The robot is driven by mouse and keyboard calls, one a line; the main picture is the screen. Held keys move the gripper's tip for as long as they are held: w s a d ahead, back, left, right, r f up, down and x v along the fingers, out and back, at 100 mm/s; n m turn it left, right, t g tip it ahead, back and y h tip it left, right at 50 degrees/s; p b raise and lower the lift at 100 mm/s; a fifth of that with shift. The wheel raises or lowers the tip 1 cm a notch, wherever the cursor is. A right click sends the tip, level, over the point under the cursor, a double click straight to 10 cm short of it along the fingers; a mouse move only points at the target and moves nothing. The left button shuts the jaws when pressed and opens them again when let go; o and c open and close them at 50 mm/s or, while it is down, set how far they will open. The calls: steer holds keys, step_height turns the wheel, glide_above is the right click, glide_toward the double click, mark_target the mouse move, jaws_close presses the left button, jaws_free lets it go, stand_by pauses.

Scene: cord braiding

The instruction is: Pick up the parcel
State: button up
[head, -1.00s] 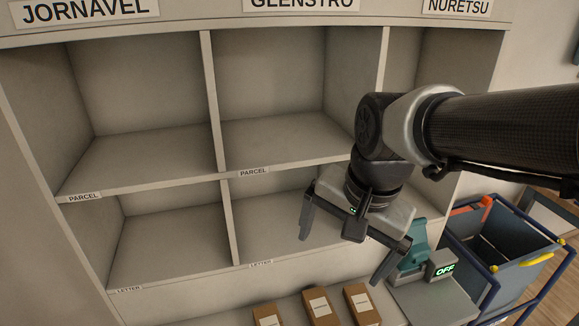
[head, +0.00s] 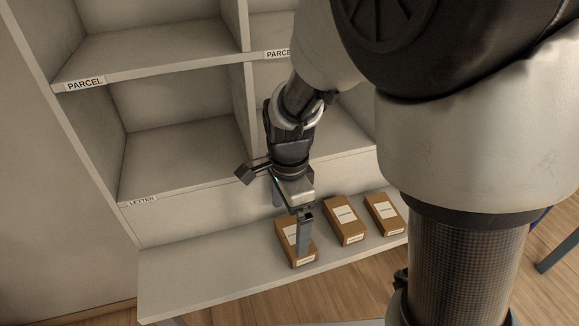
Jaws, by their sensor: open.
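Three brown parcels with white labels lie in a row on a pale ledge (head: 190,277) below the shelves: the left parcel (head: 286,236), the middle parcel (head: 344,222) and the right parcel (head: 385,214). My gripper (head: 290,215) is open and points down over the left parcel. Its near finger covers part of that parcel in the picture. Its other finger shows only partly, at the parcel's far side. I cannot tell how far the fingertips are above the parcel, or whether they touch it.
Empty pale cubbyholes stand behind the ledge, with a "PARCEL" strip (head: 85,85) above a "LETTER" strip (head: 142,202). The ledge is clear left of the parcels. Wooden floor (head: 285,305) lies in front. My arm hides much of the right side.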

mark_target(291, 235)
steer(key=f, duration=0.2)
steer(key=f+b, duration=0.1)
steer(key=f, duration=0.1)
steer(key=f+b, duration=0.1)
steer(key=f, duration=0.1)
steer(key=shift+d+f, duration=0.25)
steer(key=shift+f, duration=0.05)
steer(key=shift+r, duration=0.1)
steer(key=c, duration=0.7)
steer(key=shift+c, duration=0.2)
